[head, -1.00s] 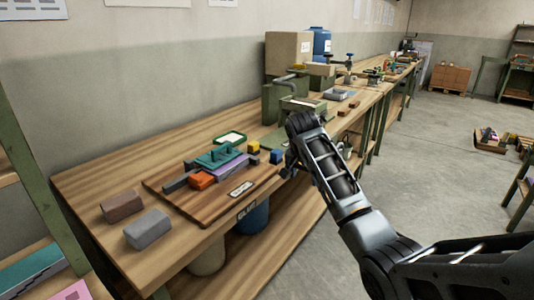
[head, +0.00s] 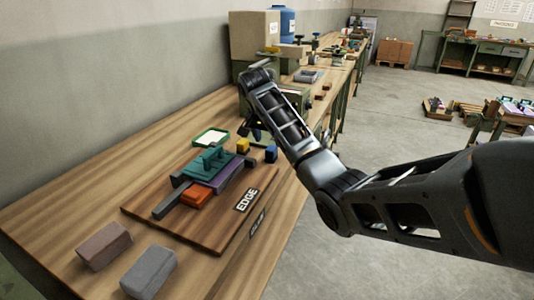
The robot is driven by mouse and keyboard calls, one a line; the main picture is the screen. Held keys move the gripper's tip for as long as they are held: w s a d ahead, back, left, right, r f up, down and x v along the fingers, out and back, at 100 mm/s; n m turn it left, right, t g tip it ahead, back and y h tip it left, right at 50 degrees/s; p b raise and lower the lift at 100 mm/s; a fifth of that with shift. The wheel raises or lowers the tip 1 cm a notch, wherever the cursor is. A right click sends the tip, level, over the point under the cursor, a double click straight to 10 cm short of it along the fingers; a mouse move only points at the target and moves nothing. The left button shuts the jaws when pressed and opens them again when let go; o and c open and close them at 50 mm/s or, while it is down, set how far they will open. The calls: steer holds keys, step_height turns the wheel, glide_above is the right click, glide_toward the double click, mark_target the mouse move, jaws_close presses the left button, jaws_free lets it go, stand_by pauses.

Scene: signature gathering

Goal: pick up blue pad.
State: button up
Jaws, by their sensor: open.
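The blue pad (head: 271,154) is a small blue block on the workbench, at the right corner of the brown board. It stands to the right of a small yellow block (head: 243,146). My gripper (head: 258,132) hangs above the bench just behind the blue pad, apart from it in the picture. It is open and holds nothing that I can see. Its fingers are small, dark and partly hidden by my forearm.
The brown board (head: 225,233), labelled EDGE, carries a teal and purple fixture (head: 213,167) with an orange block (head: 196,196). A green-rimmed tray (head: 198,138) lies behind. Brown (head: 104,246) and grey (head: 149,272) blocks lie in front. Free floor is at the right.

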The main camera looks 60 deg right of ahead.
mark_target(271, 148)
steer(key=shift+p+x, duration=0.55)
steer(key=shift+x, duration=2.5)
steer(key=shift+s, duration=0.15)
steer(key=c, duration=1)
